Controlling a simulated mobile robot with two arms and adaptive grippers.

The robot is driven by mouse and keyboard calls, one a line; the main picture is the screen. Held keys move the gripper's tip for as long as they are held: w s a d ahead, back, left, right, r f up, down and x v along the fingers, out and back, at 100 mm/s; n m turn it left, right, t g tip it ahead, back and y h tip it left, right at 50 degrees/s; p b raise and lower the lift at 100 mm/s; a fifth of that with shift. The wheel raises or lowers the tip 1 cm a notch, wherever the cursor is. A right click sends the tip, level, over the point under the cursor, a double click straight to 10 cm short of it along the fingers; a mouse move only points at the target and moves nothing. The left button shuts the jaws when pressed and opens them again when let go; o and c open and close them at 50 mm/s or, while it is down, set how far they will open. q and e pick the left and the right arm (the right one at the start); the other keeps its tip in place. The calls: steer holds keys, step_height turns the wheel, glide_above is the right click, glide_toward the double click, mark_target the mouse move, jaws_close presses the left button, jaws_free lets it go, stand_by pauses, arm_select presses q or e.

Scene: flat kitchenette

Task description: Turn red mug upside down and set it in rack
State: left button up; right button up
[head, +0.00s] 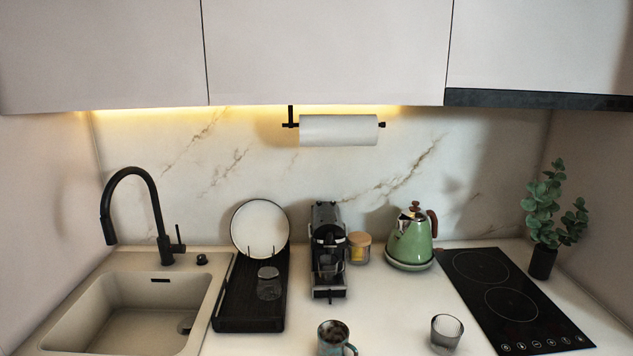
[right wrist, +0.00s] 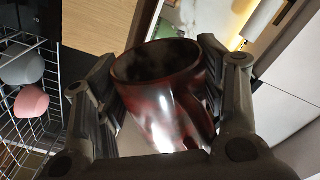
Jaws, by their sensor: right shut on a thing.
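The dark red, glossy mug (right wrist: 165,95) fills the middle of the right wrist view. Its open rim and dark inside face the top of that picture. My right gripper (right wrist: 158,75) is shut on the mug, with one finger on each side of its wall. At the left of this view is a wire rack (right wrist: 52,88) holding a pink cup (right wrist: 29,101) and a grey cup (right wrist: 20,67). In the head view, a black dish rack (head: 228,313) on the counter holds a white plate and a clear glass. Neither gripper shows in the head view.
A teal-brown mug (head: 333,335) and a glass (head: 446,331) stand near the counter's front. The coffee machine (head: 327,250), wooden-lidded jar (head: 359,247) and green kettle (head: 410,243) stand behind. The sink (head: 130,318) is left, the cooktop (head: 512,305) right.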

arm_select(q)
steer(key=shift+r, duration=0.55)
arm_select(e)
steer(key=shift+n, duration=1.1)
arm_select(q)
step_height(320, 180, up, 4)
steer(key=p, duration=0.4)
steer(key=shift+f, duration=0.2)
arm_select(e)
steer(key=n, duration=0.9)
